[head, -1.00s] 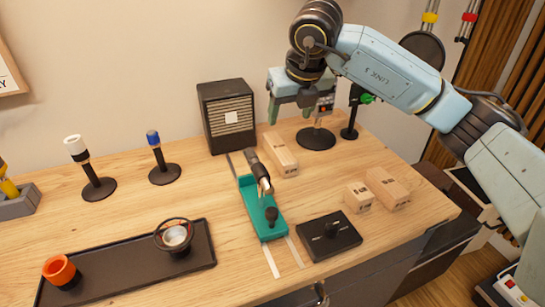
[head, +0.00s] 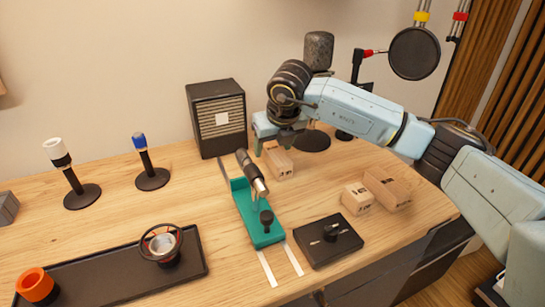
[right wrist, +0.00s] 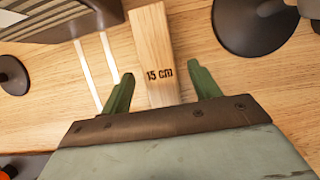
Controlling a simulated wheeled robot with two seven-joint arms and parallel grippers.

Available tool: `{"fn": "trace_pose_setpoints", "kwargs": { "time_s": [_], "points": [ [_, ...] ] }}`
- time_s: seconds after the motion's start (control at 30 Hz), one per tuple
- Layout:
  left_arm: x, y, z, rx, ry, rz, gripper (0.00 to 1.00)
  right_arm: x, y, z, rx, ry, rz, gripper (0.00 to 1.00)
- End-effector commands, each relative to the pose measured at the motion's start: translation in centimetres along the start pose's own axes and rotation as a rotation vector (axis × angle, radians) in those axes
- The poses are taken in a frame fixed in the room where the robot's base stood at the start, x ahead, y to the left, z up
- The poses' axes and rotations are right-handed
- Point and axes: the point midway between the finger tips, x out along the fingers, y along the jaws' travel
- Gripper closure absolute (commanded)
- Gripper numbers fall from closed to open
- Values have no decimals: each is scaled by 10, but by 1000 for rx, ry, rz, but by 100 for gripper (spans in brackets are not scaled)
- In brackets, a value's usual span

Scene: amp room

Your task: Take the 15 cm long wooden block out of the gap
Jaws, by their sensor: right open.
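The wooden block marked 15 cm (head: 279,163) lies at the back of the bench, between the black speaker box (head: 217,115) and a dark round stand base (head: 313,140). In the right wrist view the block (right wrist: 155,45) runs away from me, its printed label readable. My right gripper (head: 271,145) is over the block's far part in the head view and hides some of it. In the right wrist view its green fingers (right wrist: 161,85) are open, one to each side of the block's near end, with nothing gripped. My left gripper is not in view.
A teal cradle (head: 262,236) with a microphone (head: 251,172) stands close to the left and front of the block. A black tray (head: 110,273) lies front left.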

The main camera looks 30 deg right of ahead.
Motion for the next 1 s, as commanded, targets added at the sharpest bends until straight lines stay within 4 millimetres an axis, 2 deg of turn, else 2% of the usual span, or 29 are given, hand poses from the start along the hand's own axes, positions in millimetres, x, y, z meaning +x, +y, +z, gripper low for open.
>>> {"fn": "trace_pose_setpoints", "kwargs": {
  "time_s": [0.03,0.13,0.43,0.87,1.0],
  "points": [
    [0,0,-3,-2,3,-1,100,9,0,-1,1,2,0,38],
    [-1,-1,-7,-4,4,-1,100,19,0,0,0,1,0,38],
    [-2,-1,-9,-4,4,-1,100,22,0,0,-1,-1,0,40],
    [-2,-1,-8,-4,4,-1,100,21,0,0,0,-2,1,95],
    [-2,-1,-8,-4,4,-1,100,21,0,0,0,-2,1,95]
  ]
}}
